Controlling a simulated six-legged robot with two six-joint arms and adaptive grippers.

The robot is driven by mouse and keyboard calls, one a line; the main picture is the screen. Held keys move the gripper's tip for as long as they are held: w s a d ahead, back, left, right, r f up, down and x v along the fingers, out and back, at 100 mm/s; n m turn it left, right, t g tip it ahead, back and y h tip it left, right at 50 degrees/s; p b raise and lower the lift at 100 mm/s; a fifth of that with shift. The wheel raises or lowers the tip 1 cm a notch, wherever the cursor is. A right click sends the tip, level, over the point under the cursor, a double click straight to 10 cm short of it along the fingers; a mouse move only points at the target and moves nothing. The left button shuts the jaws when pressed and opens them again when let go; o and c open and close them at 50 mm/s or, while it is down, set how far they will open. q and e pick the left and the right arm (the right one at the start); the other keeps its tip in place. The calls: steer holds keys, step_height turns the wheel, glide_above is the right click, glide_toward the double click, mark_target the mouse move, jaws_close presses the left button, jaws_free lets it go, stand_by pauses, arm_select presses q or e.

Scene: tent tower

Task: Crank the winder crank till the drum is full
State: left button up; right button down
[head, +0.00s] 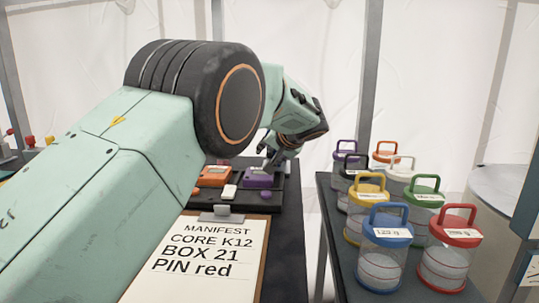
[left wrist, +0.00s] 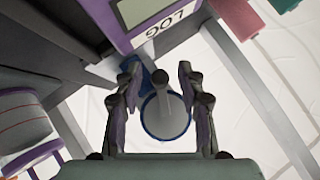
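My left arm crosses the head view, and its gripper (head: 272,160) hangs just above a purple device (head: 258,180) on the dark table. In the left wrist view my left gripper (left wrist: 160,88) is open, one finger on each side. Between and beyond the fingers is a round grey disc with a blue rim (left wrist: 165,122). A slim grey handle-like part (left wrist: 161,85) lies over it, with gaps to both fingers. It may be the winder crank, but I cannot tell for sure. The drum's fill cannot be made out. My right gripper is not in view.
A clipboard manifest (head: 205,255) lies in front of the devices, beside an orange device (head: 213,177). Several lidded jars, one with a blue lid (head: 386,238), crowd a dark table at right. In the wrist view, a purple labelled box (left wrist: 150,18) is close to the fingers.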

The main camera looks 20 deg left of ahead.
mark_target(271, 152)
arm_select(q)
steer(key=v, duration=0.6)
steer(key=shift+s+d+r, duration=0.1)
steer(key=shift+d+r, duration=0.05)
steer(key=shift+r, duration=0.05)
steer(key=shift+s+d+r, duration=0.1)
steer(key=shift+s+d, duration=0.05)
